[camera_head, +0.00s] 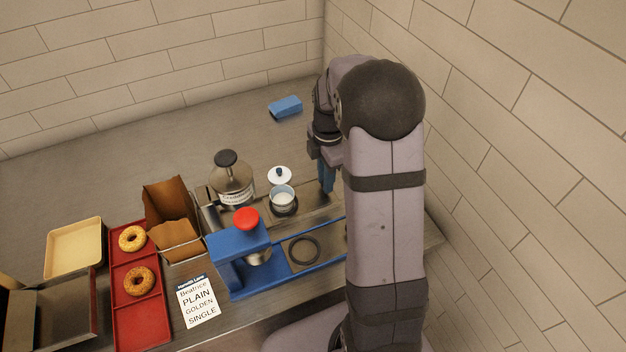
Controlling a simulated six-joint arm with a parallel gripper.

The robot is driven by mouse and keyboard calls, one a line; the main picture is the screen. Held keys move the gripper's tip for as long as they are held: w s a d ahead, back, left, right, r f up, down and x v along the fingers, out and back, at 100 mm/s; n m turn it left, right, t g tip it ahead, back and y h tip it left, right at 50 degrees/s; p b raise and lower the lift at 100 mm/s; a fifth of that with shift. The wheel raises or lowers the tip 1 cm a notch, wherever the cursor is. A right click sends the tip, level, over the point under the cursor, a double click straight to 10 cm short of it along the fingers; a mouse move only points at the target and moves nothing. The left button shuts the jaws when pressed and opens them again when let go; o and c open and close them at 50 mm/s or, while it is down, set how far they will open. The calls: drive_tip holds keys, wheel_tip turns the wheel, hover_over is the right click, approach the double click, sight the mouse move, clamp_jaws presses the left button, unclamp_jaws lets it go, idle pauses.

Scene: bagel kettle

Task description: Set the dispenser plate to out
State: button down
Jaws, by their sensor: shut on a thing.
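The blue dispenser (238,258) with a red knob (246,219) stands at the front middle of the counter. A flat grey plate with a dark ring (304,250) lies between its blue rails, to the right of the dispenser head; I take this as the dispenser plate. The rails' right end is hidden behind my arm. My gripper (326,160) is behind the plate, over the right part of a steel strip, pointing down. It is shut on an upright blue piece (327,178). The fingertips are partly hidden, and I cannot tell what the piece belongs to.
A glass-sided pot (232,182) and a small white-filled cup (282,197) stand behind the dispenser. To the left are a brown paper bag (168,205), an order card (199,301) and a red tray (140,318) with two bagels. A blue sponge (285,106) lies at the back.

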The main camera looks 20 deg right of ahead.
drive_tip(key=shift+d, duration=0.2)
drive_tip(key=c, duration=1.7)
unclamp_jaws()
drive_tip(key=shift+d, duration=0.1)
drive_tip(key=shift+o, duration=0.2)
drive_tip(key=shift+r, duration=0.1)
wheel_tip(320, 180, up, 7)
drive_tip(key=shift+f+b, duration=0.2)
drive_tip(key=shift+b, duration=0.65)
drive_tip(key=shift+r, duration=0.3)
